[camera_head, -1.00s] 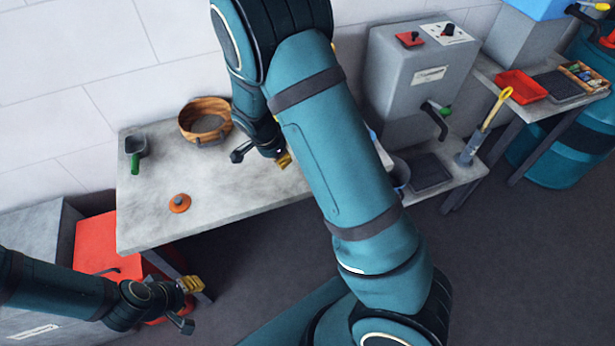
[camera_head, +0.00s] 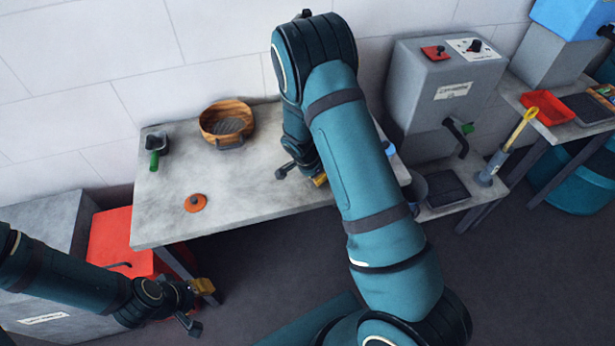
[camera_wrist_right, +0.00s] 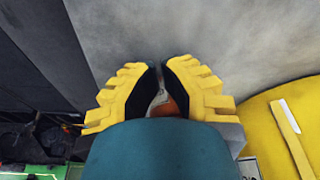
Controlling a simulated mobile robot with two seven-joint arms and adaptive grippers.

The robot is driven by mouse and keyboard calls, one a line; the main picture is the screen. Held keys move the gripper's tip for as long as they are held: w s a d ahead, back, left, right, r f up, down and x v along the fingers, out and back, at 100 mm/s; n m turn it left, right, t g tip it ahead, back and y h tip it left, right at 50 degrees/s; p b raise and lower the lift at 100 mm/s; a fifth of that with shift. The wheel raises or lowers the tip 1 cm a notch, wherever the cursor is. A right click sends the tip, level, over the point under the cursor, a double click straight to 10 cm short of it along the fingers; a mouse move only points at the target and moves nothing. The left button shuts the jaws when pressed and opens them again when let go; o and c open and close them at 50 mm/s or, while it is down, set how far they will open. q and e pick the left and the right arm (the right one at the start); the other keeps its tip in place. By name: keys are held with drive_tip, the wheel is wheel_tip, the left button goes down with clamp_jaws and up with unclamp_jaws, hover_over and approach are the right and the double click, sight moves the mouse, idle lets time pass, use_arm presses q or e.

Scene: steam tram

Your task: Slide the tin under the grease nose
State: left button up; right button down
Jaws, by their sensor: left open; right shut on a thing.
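A grey dispenser (camera_head: 440,90) at the back right has a dark spout (camera_head: 461,143) with a green handle, likely the grease nose. A dark pad (camera_head: 441,190) lies below it. Beside the pad is a dark round container (camera_head: 416,187), partly hidden by my right arm; I cannot tell if it is the tin. My right gripper (camera_head: 319,180) is low over the table's right part, mostly behind the arm. In the right wrist view its yellow fingers (camera_wrist_right: 161,92) are shut on a mostly hidden thing showing orange and pale grey. My left gripper (camera_head: 200,298) is open and empty before the table's front left.
The pale table (camera_head: 265,185) carries a wooden bowl (camera_head: 227,118), a green-handled scoop (camera_head: 156,150) and an orange lid-like disc (camera_head: 195,203). A red box (camera_head: 110,240) stands at the left. A yellow-handled tool (camera_head: 521,130) stands right of the pad.

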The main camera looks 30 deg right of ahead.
drive_tip(key=shift+d, duration=0.2)
drive_tip(key=shift+w+d+f+b, duration=0.1)
drive_tip(key=shift+d+b, duration=0.4)
drive_tip(key=shift+d, duration=0.9)
